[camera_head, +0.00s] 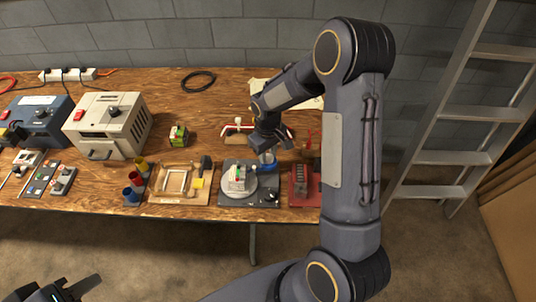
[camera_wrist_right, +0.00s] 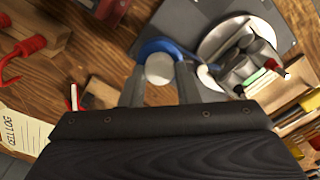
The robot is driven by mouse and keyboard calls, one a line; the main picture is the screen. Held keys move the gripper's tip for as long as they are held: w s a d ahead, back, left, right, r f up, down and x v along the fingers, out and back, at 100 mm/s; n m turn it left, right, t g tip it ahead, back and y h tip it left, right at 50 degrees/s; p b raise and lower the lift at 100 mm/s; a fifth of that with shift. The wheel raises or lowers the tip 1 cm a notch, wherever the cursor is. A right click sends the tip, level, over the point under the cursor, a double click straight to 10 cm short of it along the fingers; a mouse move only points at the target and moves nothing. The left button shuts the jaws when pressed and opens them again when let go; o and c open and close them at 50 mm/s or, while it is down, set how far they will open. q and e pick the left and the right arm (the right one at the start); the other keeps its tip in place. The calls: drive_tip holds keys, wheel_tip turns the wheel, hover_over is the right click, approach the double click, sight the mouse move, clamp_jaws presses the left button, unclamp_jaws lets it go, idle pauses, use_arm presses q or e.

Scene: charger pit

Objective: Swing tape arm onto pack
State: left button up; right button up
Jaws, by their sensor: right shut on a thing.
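The pack (camera_head: 238,178), a bundle of cells with green and red marks, stands on a round light turntable (camera_head: 230,193) on a dark base plate. It also shows in the right wrist view (camera_wrist_right: 248,68). The tape arm shows as a curved blue part (camera_wrist_right: 165,46) around a pale disc, beside the turntable; in the head view the blue part (camera_head: 267,158) is partly covered by my right gripper (camera_head: 266,150). My right gripper's two fingers are shut on the tape arm. My left gripper (camera_head: 66,290) is at the bottom left, away from the table and cut off by the frame.
A wooden jig (camera_head: 180,183) lies left of the turntable, and colored cups (camera_head: 132,190) stand farther left. A red fixture (camera_head: 304,183) is to the right. A beige machine (camera_head: 104,124) stands at the left. The cell log sheet (camera_wrist_right: 22,128) lies behind.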

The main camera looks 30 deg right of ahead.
sight(268, 156)
drive_tip(key=shift+n, duration=0.6)
drive_tip(key=o, duration=1)
drive_tip(key=shift+c, duration=0.2)
drive_tip(key=shift+r+b, duration=0.35)
drive_tip(key=shift+r, duration=3.55)
drive_tip(key=shift+r, duration=0.1)
